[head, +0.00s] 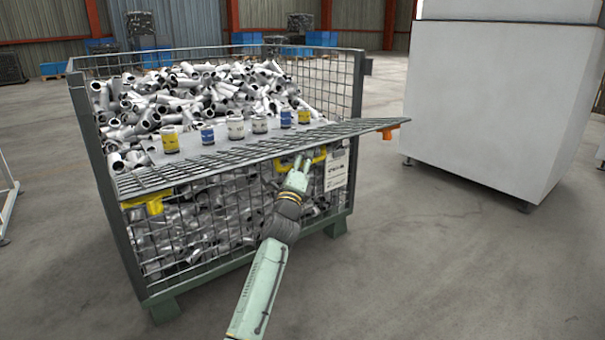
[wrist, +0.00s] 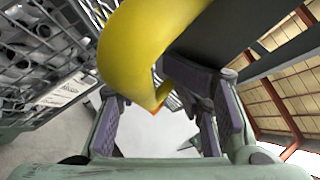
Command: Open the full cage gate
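The full cage (head: 355,110) is a dark wire-mesh container heaped with grey metal pipe pieces. Its gate (head: 165,180), a mesh panel, lies nearly flat and juts out from the front side. Under it are a yellow handle (head: 318,157), another yellow piece (head: 145,204) at the left and an orange piece (head: 393,131) at the right corner. My gripper (head: 301,162) is at the yellow handle, below the gate. In the wrist view the yellow handle (wrist: 140,45) curves close in front of my gripper (wrist: 160,115), whose fingers are apart. Contact with the handle is unclear.
Several cans, one of them yellow (head: 171,141), stand on a grey surface behind the gate. A large white block (head: 490,115) stands at the right. Blue crates (head: 322,39) are at the back. The floor (head: 440,270) at the front right is clear.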

